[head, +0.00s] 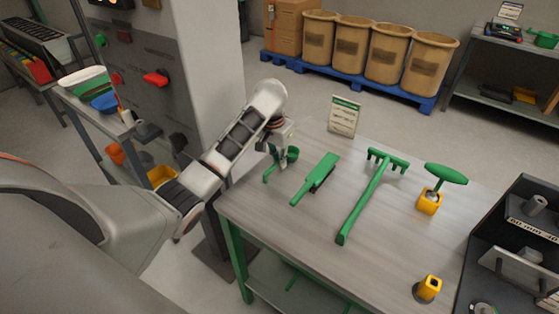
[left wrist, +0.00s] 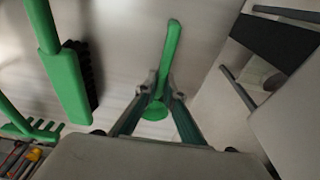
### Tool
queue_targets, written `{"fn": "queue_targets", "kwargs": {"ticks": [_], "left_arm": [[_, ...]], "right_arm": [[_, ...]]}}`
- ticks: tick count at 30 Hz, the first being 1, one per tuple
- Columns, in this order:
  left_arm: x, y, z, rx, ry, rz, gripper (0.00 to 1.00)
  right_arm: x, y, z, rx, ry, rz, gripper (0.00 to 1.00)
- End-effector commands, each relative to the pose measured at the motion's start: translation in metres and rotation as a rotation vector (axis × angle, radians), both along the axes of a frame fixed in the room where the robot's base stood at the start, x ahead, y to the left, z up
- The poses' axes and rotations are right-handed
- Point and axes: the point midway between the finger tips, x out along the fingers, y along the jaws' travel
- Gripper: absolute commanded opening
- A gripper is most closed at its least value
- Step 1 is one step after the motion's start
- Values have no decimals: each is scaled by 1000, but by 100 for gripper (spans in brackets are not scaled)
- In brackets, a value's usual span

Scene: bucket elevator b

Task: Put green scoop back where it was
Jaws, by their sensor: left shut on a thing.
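The green scoop (head: 292,154) is at the left back edge of the grey table (head: 330,255). My left gripper (head: 275,153) is over it and shut on it. In the left wrist view the scoop (left wrist: 171,48) lies between the fingertips (left wrist: 161,90) of my left gripper, its handle pointing away from the gripper and its round end close between the fingers. The scoop is low over or touching the tabletop; I cannot tell which. My right gripper is not in view.
To the right on the table are a green brush (head: 318,178), a green rake (head: 370,195) and a green-handled tool (head: 446,174) in a yellow holder. A sign (head: 344,117) stands behind. A grey pillar (head: 203,60) rises left of the table. The front middle of the table is clear.

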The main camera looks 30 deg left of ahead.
Motion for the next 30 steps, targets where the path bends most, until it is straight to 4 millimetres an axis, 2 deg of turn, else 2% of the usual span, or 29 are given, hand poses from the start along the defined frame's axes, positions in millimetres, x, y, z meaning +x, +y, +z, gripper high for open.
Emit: {"fn": "queue_targets", "kwargs": {"ticks": [6, 7, 9, 18, 22, 26, 30], "left_arm": [[0, 0, -3, -1, 0, 1, 0], [0, 0, -3, -1, 0, 1, 14], [0, 0, -2, -1, 0, 1, 25], [0, 0, -2, -1, -1, 0, 25], [0, 0, 4, -1, -2, 0, 25], [-2, -1, 20, -3, -3, 0, 25], [-6, 0, 45, -2, -5, -1, 25]], "right_arm": [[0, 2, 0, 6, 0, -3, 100], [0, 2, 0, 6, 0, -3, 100], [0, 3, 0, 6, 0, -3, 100], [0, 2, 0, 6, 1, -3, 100], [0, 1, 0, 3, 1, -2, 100], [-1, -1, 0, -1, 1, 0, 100], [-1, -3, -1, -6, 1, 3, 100]]}}
